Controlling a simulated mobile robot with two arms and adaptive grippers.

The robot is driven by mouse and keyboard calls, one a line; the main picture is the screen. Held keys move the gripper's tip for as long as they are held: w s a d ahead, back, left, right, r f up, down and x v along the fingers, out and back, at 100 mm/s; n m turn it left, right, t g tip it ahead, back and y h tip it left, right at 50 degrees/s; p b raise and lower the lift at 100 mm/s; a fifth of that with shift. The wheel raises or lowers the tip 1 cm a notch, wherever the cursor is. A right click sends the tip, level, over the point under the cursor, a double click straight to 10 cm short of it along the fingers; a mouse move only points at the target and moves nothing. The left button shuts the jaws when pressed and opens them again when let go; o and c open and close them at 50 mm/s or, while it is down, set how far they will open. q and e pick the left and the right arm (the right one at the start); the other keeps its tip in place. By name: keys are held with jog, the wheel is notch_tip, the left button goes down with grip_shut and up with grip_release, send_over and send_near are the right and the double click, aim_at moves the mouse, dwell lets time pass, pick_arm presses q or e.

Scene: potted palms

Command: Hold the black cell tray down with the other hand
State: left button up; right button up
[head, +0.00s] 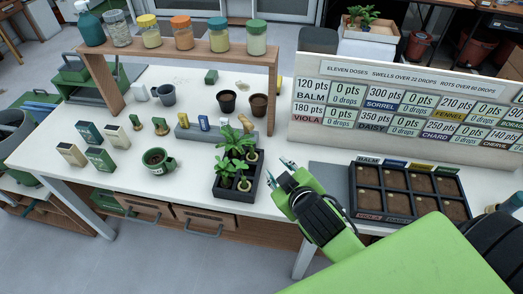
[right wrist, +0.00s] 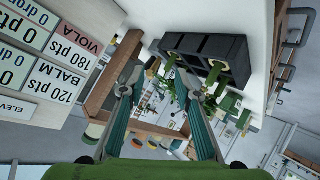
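A small black cell tray (head: 225,193) with several leafy seedlings (head: 236,145) stands near the front edge of the white table. A larger black tray (head: 443,219) with soil-filled cells lies at the right. My right gripper (head: 287,163) is between the two trays, just right of the seedling tray and apart from it. In the right wrist view its two fingers (right wrist: 158,78) are spread with nothing gripped. The seedling tray (right wrist: 204,46) shows there beyond the right-hand finger, which covers some leaves. My left gripper does not show.
A grey block (head: 205,133) holds small packets. A wooden jar shelf (head: 180,52) and a scoreboard (head: 400,100) stand at the back.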

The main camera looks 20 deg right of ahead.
jog(key=w+a+r+n+t+y, duration=0.2)
jog(key=w+a+r+n+t, duration=0.1)
jog(key=r, duration=0.5)
jog(key=w+a+r+n+t+y, duration=0.2)
jog(key=r+n+t, duration=0.15)
jog(key=r, duration=0.35)
jog(key=w+a+r+n+t+y, duration=0.2)
jog(key=w+a+r+n, duration=0.15)
jog(key=r, duration=0.45)
jog(key=s+a+r+n+g+y, duration=0.4)
jog(key=a+n+y, duration=0.3)
jog(key=n, duration=0.4)
jog(key=s+a+r+n+g+y, duration=0.1)
jog(key=s+a+n+g+y, duration=0.3)
jog(key=a+n+g+y, duration=0.55)
jog(key=n+g+h, duration=0.4)
jog(key=n+h, duration=0.8)
jog(key=h, duration=0.6)
send_near(244, 178)
jog(key=shift+y, duration=0.25)
jog(key=p+x, duration=0.1)
jog(key=x, duration=0.2)
jog(key=p+x, duration=0.1)
jog(key=x, duration=0.3)
jog(key=p+x, duration=0.1)
jog(key=x, duration=0.2)
jog(key=shift+w+d+f, duration=0.1)
jog(key=shift+d+f, duration=0.1)
jog(key=shift+f, duration=0.15)
